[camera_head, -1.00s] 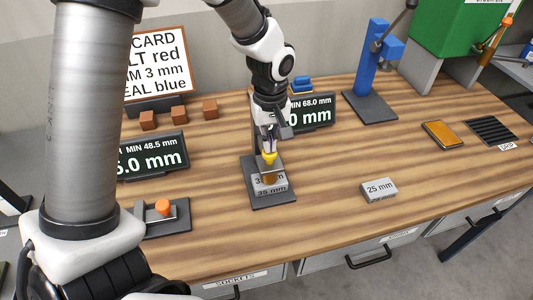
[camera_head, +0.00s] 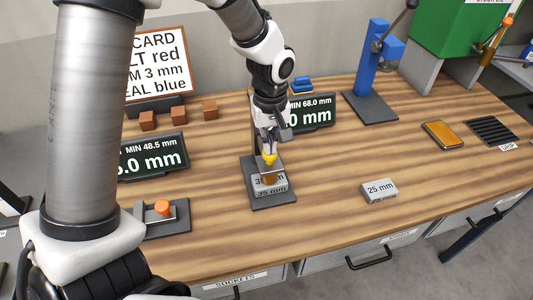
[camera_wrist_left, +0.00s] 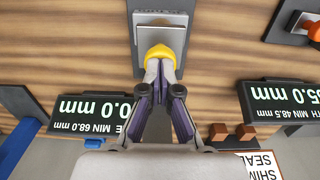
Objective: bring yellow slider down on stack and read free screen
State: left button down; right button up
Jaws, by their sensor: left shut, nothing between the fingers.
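The yellow slider (camera_head: 269,158) sits on the gauge stand, just above the stack of grey blocks (camera_head: 272,189). The lower block reads 35 mm; the upper label is partly hidden by the slider's brownish stem. I cannot tell whether the stem touches the stack. My left gripper (camera_head: 269,149) is shut and empty, its fingertips at the top of the yellow slider. The left wrist view shows the fingertips (camera_wrist_left: 160,68) against the yellow slider (camera_wrist_left: 160,53). The screen behind (camera_head: 312,113) reads MIN 68.0 mm, its large figure partly hidden; the wrist view shows it ending in 0.0 mm. My right gripper is not in view.
Another screen (camera_head: 153,157) reads MIN 48.5 mm, beside a fixture with an orange knob (camera_head: 163,207). A loose 25 mm block (camera_head: 379,190) lies to the right. A blue press (camera_head: 370,75) and brown cubes (camera_head: 178,115) stand behind. The bench's front middle is clear.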

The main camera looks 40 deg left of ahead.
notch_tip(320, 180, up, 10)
jog(key=p, duration=0.9)
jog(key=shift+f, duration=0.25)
